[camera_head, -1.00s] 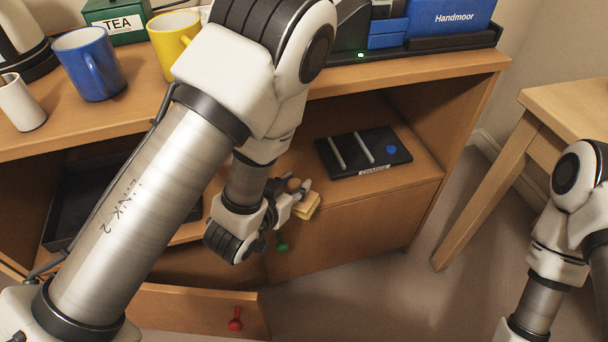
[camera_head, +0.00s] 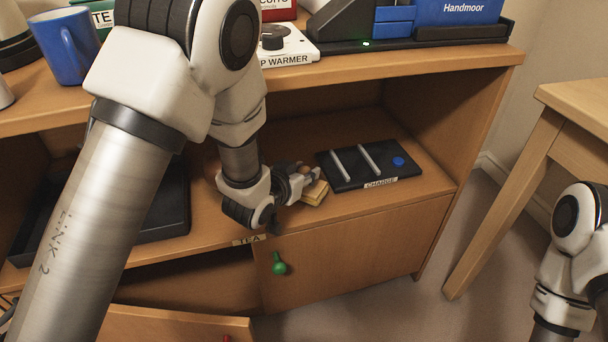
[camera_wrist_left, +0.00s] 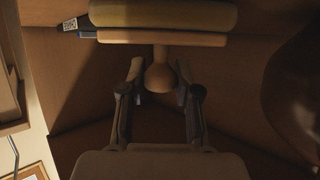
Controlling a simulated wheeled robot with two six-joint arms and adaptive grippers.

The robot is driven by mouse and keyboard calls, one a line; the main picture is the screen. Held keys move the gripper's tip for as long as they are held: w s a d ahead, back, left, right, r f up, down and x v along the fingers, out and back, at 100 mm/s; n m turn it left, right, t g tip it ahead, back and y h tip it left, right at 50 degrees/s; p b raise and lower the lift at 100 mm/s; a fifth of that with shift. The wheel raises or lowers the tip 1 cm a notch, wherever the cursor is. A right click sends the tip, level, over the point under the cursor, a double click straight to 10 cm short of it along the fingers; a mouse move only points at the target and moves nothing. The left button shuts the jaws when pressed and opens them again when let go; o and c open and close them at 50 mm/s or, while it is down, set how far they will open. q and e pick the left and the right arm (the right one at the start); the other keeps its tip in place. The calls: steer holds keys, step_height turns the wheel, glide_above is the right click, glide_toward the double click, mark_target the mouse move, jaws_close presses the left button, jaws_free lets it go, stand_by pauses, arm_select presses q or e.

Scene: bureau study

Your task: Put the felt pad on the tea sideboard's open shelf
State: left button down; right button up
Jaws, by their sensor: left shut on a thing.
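My left gripper (camera_head: 306,174) is shut on the wooden knob of the felt pad (camera_head: 315,193), a small yellowish block. In the left wrist view the round knob (camera_wrist_left: 160,76) sits between the fingers, with the pad's wooden back and felt (camera_wrist_left: 165,15) beyond it.
A dark tray (camera_head: 172,222) lies on the left, partly behind my arm. A green knob (camera_head: 279,264) is on the front below. A dark rounded object (camera_wrist_left: 296,95) is close by in the wrist view.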

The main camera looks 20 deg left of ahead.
arm_select(q)
steer(key=shift+f, duration=0.15)
steer(key=c, duration=0.8)
jaws_free()
steer(key=shift+s+r, duration=0.25)
steer(key=shift+r, duration=0.1)
steer(key=p+v, duration=1.1)
steer(key=p, duration=0.1)
steer(key=shift+s+p, duration=0.2)
steer(key=shift+p, duration=0.15)
